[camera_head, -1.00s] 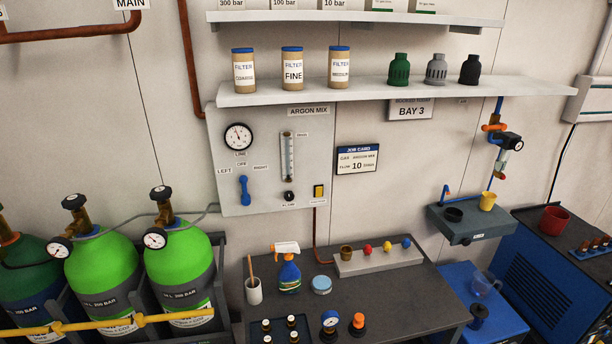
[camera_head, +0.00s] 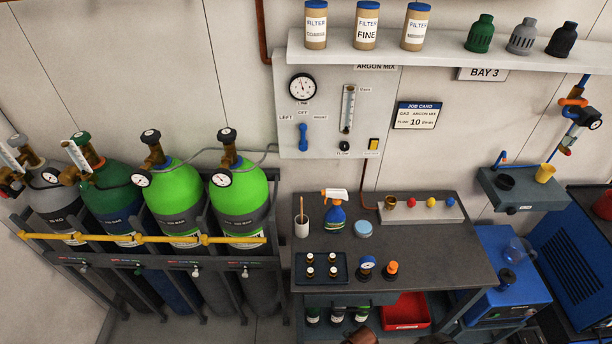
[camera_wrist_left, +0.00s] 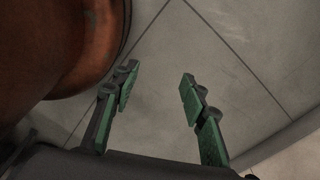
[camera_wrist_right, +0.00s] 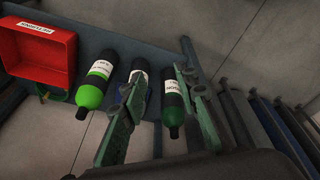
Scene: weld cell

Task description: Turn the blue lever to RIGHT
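The blue lever (camera_head: 303,138) is on the grey argon mix panel (camera_head: 329,108) on the wall. It stands close to upright below the OFF label, with LEFT and RIGHT labels on either side. No gripper is near it in the head view. My left gripper (camera_wrist_left: 157,78) is open and empty above the floor in the left wrist view. My right gripper (camera_wrist_right: 163,82) is open in the right wrist view. Small green and black bottles (camera_wrist_right: 98,80) show beyond its fingers, and I cannot tell how far off they are.
A dark workbench (camera_head: 420,255) stands below the panel, holding a spray bottle (camera_head: 335,212) and a small tray (camera_head: 321,281). Gas cylinders (camera_head: 243,195) stand at the left behind a yellow rail. A shelf (camera_head: 450,54) juts out above the panel. A red bin (camera_head: 405,312) sits under the bench.

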